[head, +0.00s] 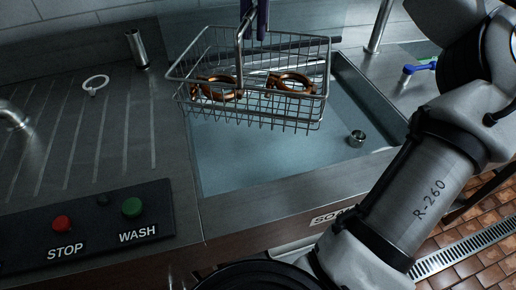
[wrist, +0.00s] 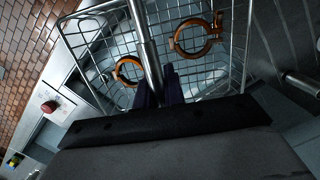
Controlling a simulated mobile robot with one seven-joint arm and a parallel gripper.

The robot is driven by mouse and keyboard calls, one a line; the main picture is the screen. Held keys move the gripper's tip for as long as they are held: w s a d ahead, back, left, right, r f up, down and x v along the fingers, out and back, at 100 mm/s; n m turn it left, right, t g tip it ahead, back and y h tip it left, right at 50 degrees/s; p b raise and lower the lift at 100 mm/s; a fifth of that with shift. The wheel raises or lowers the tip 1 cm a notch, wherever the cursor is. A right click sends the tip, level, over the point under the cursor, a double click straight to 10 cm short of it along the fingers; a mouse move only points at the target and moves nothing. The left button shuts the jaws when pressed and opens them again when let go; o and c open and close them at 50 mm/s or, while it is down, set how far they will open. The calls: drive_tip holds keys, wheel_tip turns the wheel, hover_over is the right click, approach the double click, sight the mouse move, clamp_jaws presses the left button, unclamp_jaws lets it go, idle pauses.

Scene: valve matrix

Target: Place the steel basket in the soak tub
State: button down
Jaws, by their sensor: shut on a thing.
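The steel basket (head: 250,85) is a wire basket with two copper-coloured ring clamps in it, one on the left (head: 216,88) and one on the right (head: 291,82). It hangs above the back part of the soak tub (head: 337,187), over the water, and looks slightly tilted. My gripper (head: 255,18) is shut on the basket's upright handle; only its dark fingers show at the top of the head view. In the wrist view the fingers (wrist: 158,88) close around the handle bar, with the basket (wrist: 98,60) beyond. The basket hides the tub's back left part.
A small metal cup (head: 357,138) is in the tub at right. Left are a ribbed drainboard, a white ring (head: 95,83), a steel cylinder (head: 137,49) and a panel with STOP (head: 62,222) and WASH (head: 132,207) buttons. A blue-handled brush (head: 420,67) lies right of the tub.

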wheel_tip(320, 180, down, 28)
drive_tip(key=s+n+b, duration=0.1)
drive_tip(key=n, duration=0.5)
drive_tip(key=shift+a+f+h+b, duration=0.2)
drive_tip(key=shift+a+h+b, duration=0.05)
drive_tip(key=shift+h+b, duration=0.15)
drive_tip(key=c, duration=1.9)
unclamp_jaws()
drive_tip(key=shift+f, duration=0.1)
drive_tip(key=o, duration=0.4)
wheel_tip(320, 180, up, 12)
drive_tip(key=w+b, duration=0.1)
drive_tip(key=shift+w+a, duration=0.2)
drive_tip(key=shift+w, duration=0.1)
